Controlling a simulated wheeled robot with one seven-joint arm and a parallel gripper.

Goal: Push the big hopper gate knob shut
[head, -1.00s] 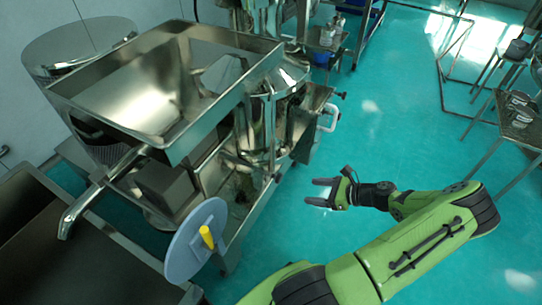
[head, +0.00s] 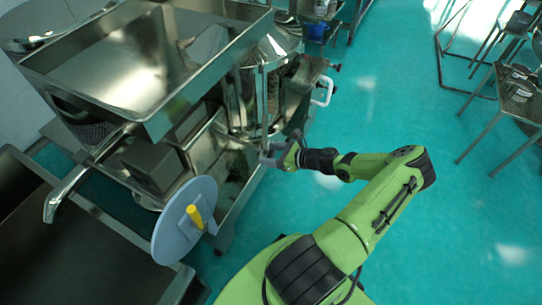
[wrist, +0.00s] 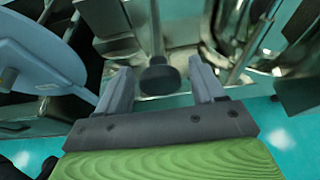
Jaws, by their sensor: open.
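A dark round knob (wrist: 158,78) on a short stem shows in the wrist view, in front of the metal machine and between my fingers. It looks like the gate knob. My gripper (wrist: 162,84) is open, with one finger on each side of the knob; I cannot tell whether they touch it. In the head view my gripper (head: 268,153) is at the front side of the machine, below the big steel hopper (head: 120,75). I cannot make out the knob in the head view.
A grey disc with a yellow handle (head: 195,215) stands left of my gripper; the disc also shows in the wrist view (wrist: 35,50). A white handle (head: 323,91) sticks out farther back. A dark bin (head: 60,240) is at lower left.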

